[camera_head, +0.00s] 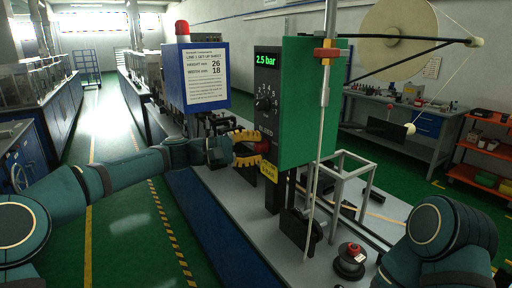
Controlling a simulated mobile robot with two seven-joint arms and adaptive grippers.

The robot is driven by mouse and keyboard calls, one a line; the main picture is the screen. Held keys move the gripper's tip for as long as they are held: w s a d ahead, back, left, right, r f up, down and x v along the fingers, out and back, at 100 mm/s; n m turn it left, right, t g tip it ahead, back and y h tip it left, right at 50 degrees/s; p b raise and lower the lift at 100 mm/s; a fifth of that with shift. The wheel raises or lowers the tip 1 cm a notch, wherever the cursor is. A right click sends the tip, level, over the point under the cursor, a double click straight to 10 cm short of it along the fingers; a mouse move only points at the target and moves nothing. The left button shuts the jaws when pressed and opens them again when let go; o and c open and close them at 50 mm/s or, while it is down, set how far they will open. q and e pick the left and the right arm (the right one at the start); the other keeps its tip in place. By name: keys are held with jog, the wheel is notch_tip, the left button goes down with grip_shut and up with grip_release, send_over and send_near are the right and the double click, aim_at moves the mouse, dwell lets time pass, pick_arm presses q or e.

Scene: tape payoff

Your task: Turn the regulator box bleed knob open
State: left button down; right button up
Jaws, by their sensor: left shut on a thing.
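The regulator box is a green cabinet (308,100) with a black front panel (267,88). Its green display (267,60) reads 2.5 bar. A black numbered dial (263,104) sits mid-panel, above the word BLEED. The red bleed knob (262,147) is low on the panel, partly hidden by the fingers. My left gripper (254,148), with yellow fingers, reaches in from the left and is shut on this knob. A yellow tag (268,172) hangs just below. My right arm shows at the lower right; its gripper is out of view.
A blue box (196,80) with a set-up sheet and red lamp stands left of the panel. A red-topped black button unit (350,258) sits on the grey bench at the front. A large reel (398,38) is upper right.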

pick_arm(q)
jog(key=shift+d, duration=0.1)
jog(key=c, duration=0.7)
grip_release()
jog(key=shift+d, duration=0.1)
jog(key=shift+o, duration=0.2)
jog(key=s+a, duration=0.2)
jog(key=a, duration=1)
jog(key=shift+f, duration=0.1)
